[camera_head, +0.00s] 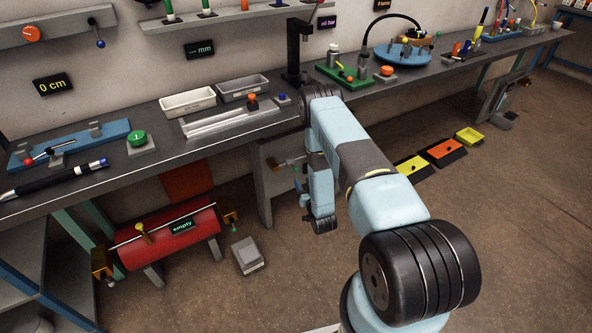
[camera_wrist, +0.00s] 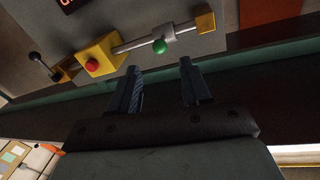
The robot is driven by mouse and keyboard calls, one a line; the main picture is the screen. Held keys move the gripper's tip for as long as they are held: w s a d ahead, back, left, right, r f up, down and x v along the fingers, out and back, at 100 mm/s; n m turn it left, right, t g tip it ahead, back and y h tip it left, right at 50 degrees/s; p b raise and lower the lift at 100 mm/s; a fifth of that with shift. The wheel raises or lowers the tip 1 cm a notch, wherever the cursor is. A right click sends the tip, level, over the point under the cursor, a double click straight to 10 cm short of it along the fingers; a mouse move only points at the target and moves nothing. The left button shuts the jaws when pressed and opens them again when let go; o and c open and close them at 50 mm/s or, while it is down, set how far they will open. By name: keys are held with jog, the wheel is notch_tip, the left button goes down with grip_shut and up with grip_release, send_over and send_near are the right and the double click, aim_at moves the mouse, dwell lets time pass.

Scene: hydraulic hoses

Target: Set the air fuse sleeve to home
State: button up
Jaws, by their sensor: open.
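In the wrist view, a silver sleeve (camera_wrist: 163,35) sits around a thin rod (camera_wrist: 133,45) on a grey panel. A green ball knob (camera_wrist: 159,46) shows on its lower side. I take this to be the air fuse sleeve; no label confirms it. The rod runs between a yellow block with a red button (camera_wrist: 92,65) and a yellow end block (camera_wrist: 205,20). My gripper (camera_wrist: 158,68) is open and empty, with its fingertips on either side of the green knob in the picture, seemingly short of it. In the head view, my arm partly hides the panel (camera_head: 283,151) under the bench.
A black-knobbed lever (camera_wrist: 40,60) stands left of the yellow block. A green beam (camera_wrist: 65,95) runs below the panel. The bench (camera_head: 150,172) lies above, and a red tank marked "empty" (camera_head: 165,240) stands to the left. Open floor (camera_head: 270,300) lies in front.

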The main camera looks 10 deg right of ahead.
aim_at(297, 170)
jog(key=w, duration=0.8)
jog(key=shift+w+a, duration=0.3)
jog(key=shift+a, duration=0.05)
jog(key=shift+w+a, duration=0.2)
jog(key=shift+w, duration=0.55)
grip_shut()
jog(key=shift+r, duration=0.1)
